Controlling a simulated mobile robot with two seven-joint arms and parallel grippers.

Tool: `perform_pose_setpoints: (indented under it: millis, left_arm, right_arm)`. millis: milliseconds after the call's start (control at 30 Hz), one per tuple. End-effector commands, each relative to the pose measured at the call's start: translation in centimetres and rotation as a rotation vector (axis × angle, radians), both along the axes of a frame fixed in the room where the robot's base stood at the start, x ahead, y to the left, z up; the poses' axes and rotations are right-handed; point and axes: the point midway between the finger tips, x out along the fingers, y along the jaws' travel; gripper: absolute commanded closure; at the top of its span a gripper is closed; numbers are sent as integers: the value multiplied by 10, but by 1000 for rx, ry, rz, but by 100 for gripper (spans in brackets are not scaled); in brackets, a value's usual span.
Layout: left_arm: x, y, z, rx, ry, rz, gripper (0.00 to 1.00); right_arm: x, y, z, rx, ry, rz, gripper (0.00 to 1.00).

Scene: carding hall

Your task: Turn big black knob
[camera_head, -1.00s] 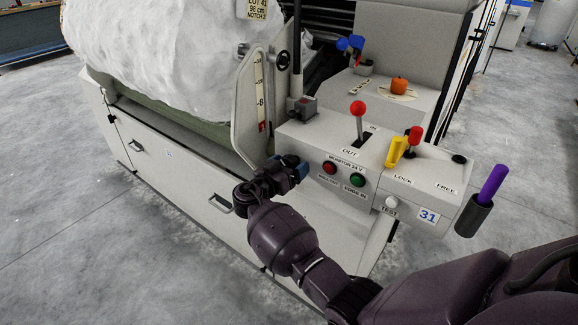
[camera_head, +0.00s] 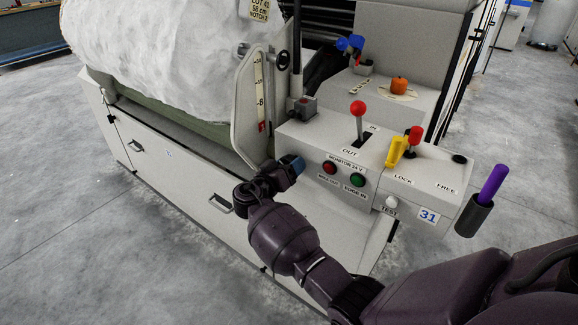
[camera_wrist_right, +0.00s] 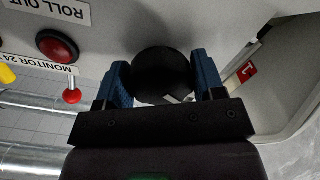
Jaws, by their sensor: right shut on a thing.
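The big black knob (camera_wrist_right: 160,72) shows in the right wrist view as a round, dark knob on the grey machine panel. The blue fingertips of my right gripper (camera_wrist_right: 166,86) are on both sides of it, and the gripper is shut on it. In the head view my right gripper (camera_head: 290,168) is at the front face of the grey control box, left of the red button. There the gripper hides most or all of the knob. My left gripper is in neither view.
Right of the gripper are a red button (camera_head: 329,167) and a green button (camera_head: 357,180). Above stand a red-ball lever (camera_head: 358,110) and a yellow handle (camera_head: 396,152). A purple-handled tool (camera_head: 492,184) sits in a holder at right. A white fibre roll (camera_head: 165,55) is at upper left.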

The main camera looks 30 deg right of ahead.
Motion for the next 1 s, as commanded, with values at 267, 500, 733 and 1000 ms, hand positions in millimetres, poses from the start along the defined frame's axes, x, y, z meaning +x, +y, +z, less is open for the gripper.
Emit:
perform_pose_setpoints:
  millis: [267, 500, 733, 1000]
  left_arm:
    - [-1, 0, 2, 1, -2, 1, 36]
    - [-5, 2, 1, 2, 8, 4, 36]
    - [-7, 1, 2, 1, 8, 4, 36]
    - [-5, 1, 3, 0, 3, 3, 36]
  right_arm:
    - [0, 0, 1, -79, 215, 0, 61]
    - [0, 0, 1, -132, 358, -1, 61]
    - [-1, 0, 1, -159, 435, 0, 61]
    - [-1, 0, 0, -169, 461, 0, 61]
